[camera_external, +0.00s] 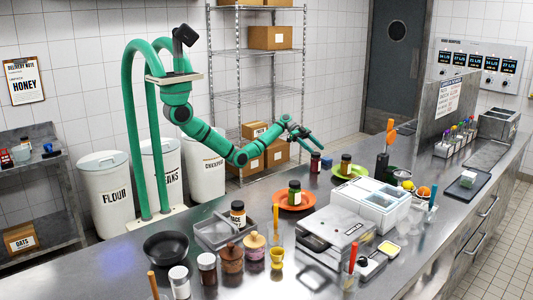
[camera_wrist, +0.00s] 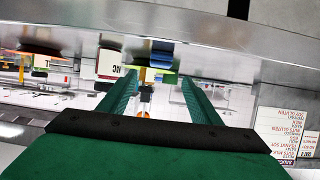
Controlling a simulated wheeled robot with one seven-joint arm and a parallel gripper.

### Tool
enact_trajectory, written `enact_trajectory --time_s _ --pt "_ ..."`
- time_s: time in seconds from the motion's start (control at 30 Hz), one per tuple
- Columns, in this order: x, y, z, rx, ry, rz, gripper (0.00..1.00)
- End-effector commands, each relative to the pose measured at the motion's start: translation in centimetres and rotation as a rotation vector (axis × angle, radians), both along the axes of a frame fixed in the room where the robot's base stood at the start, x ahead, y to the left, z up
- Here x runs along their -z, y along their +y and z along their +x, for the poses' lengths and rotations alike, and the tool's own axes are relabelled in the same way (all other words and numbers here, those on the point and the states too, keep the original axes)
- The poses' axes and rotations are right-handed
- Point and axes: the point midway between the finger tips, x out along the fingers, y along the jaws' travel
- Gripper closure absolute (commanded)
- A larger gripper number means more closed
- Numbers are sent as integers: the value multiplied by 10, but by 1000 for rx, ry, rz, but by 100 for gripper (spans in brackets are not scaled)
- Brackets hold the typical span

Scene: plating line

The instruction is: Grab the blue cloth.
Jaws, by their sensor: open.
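A small folded blue item, which looks like the blue cloth (camera_external: 327,163), lies on the steel counter just right of a dark red jar, near the counter's far edge. In the wrist view, which is upside down, the blue cloth (camera_wrist: 162,55) shows beyond the fingers, roughly between their tips. My gripper (camera_external: 313,139) is over the far side of the counter, above and a little left of the cloth, and apart from it. In the wrist view my gripper (camera_wrist: 160,84) has its two green fingers spread, with nothing between them.
The dark red jar (camera_external: 315,163) stands close beside the cloth. Another jar (camera_external: 346,164) is by the green plate (camera_external: 362,173). An orange plate (camera_external: 280,203) carries a jar. A utensil holder (camera_external: 382,166) with orange-handled tools stands farther right. Air around my gripper is clear.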

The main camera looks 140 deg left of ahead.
Motion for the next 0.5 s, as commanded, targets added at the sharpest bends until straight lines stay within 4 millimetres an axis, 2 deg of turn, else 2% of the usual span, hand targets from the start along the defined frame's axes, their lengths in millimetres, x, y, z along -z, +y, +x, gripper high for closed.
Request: enact_trajectory --time_s 0.3,0.5 --pt "17 -2 40 5 0 -1 42" --pt "22 -2 51 3 0 0 42"
